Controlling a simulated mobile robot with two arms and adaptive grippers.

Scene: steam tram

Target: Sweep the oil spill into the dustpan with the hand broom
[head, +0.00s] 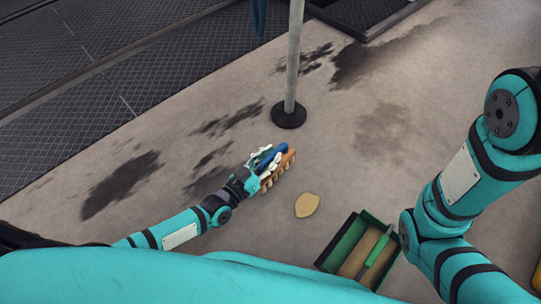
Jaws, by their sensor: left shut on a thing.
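My left gripper (265,160) is shut on a hand broom with a blue top (274,150) and orange-brown bristles (277,173), held low over the floor; the fingers cover part of it. A small tan patch (307,205) lies on the floor just below and right of the bristles, apart from them; I cannot tell if it is the oil spill. A dark green, open, tray-like thing (343,240), perhaps the dustpan, lies at the lower right with a lighter green handle-like piece (377,251) across its tan inside. My right gripper is not in view.
A grey pole on a round black base (289,115) stands beyond the broom. Dark stains (120,185) and a faint brown stain (385,135) mark the grey floor (335,175). Dark ribbed plates (60,110) lie at the left. My right arm crosses the right side.

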